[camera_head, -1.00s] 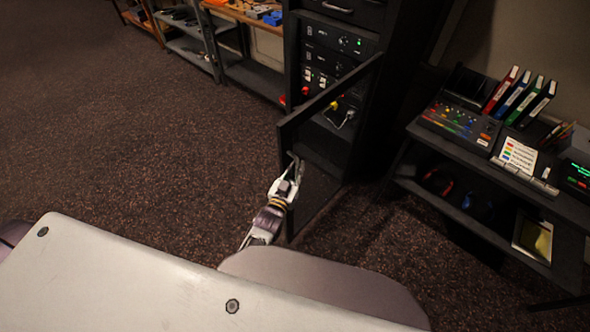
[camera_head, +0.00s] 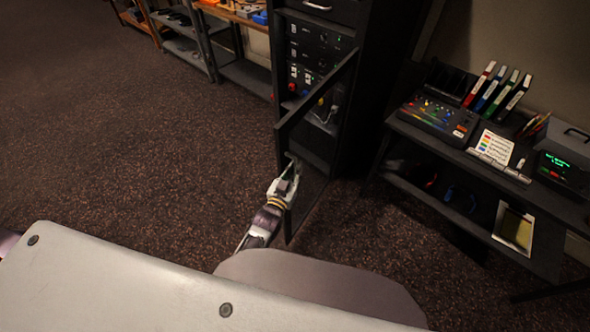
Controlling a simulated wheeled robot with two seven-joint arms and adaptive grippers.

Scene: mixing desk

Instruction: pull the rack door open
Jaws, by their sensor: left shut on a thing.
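The black rack (camera_head: 372,60) stands upright at the top middle with equipment units (camera_head: 315,48) in it. Its dark-framed door (camera_head: 318,98) stands open, swung out toward me, and I see the units past its upper edge. My left gripper (camera_head: 291,168) is shut on the free edge of the rack door, at about mid height. The fingertips are small and partly merge with the dark frame. My right gripper is not in view.
A dark desk (camera_head: 400,125) at right holds a mixer (camera_head: 438,118), colored binders (camera_head: 490,88) and a small green-screen device (camera_head: 562,172). Shelves (camera_head: 190,45) stand at the top left. The carpet (camera_head: 130,150) at left is clear.

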